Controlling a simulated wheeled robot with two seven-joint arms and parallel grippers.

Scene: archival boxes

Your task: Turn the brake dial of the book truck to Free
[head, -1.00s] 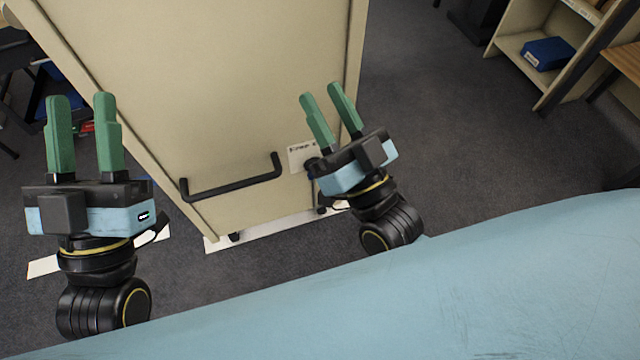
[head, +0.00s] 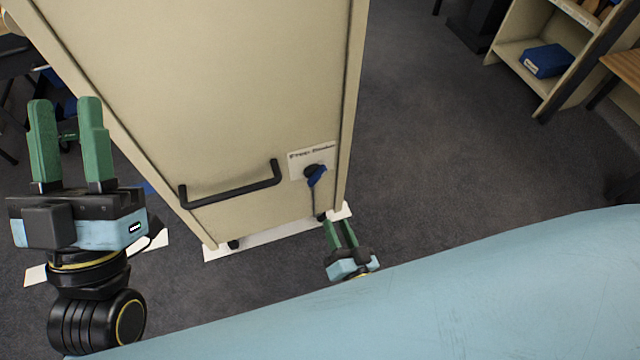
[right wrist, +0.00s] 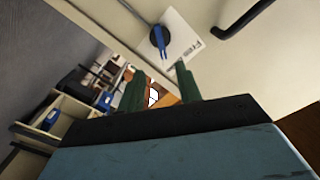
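The book truck (head: 210,95) is a tall cream cabinet with its end panel facing me. Low at the right of that panel, the brake dial (head: 316,174) is a dark round knob with a blue lever pointing downward. It sits on a white label plate (head: 300,157); its print is too small to read in the head view. My right gripper (head: 337,224) is open and empty, below and apart from the dial. My left gripper (head: 65,112) is open and empty, left of the truck.
A black bar handle (head: 232,190) sticks out of the panel left of the dial. White strips (head: 270,234) lie on the floor under the truck. A shelf with a blue box (head: 546,60) stands far right. The carpet (head: 430,130) between is clear.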

